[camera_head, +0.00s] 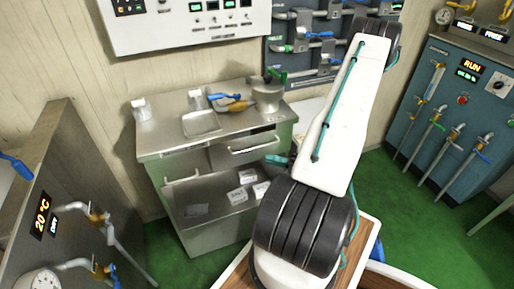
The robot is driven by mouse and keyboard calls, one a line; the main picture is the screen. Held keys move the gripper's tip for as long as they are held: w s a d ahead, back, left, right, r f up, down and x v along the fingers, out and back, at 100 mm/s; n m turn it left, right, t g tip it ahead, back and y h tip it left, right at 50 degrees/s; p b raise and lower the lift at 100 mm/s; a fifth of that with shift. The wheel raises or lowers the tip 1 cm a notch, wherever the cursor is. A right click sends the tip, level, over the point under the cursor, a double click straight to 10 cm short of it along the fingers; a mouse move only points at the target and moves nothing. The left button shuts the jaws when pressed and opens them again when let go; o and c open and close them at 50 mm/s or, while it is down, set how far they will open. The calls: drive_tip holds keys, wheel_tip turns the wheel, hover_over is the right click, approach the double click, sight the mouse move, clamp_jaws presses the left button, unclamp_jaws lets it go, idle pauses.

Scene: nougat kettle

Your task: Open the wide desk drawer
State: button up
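The desk (160,140) has a steel top and a pale green body, and stands against the wall left of my arm. Below its top is a drawer front with a pale bar handle (252,147). Lower down, a wide open-topped steel drawer (220,232) stands out from the body, with small white boxes and a dark flat piece inside. Another bar handle (183,178) shows above its left part. A small dark and teal part, seemingly of my gripper (278,160), shows left of my white arm link, close to the desk front. The link hides the rest; its fingers are unclear.
On the desk top are a steel tray (201,123), a pot (267,98), a blue-handled tool (224,97) and small white jars. A panel with valves (95,215) stands at left, a teal machine (455,100) at right. Green floor lies between.

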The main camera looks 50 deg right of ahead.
sight(257, 147)
drive_tip(key=w+m+h, duration=0.1)
drive_tip(key=w, duration=0.1)
drive_tip(key=w+m+t, duration=0.1)
drive_tip(key=w+m, duration=0.1)
drive_tip(key=w, duration=0.1)
drive_tip(key=w+d+m+h, duration=0.1)
drive_tip(key=w, duration=0.2)
drive_tip(key=shift+d+r+m+t+h, duration=0.1)
drive_tip(key=shift+r+m+t+h, duration=0.2)
drive_tip(key=shift+r, duration=0.1)
clamp_jaws()
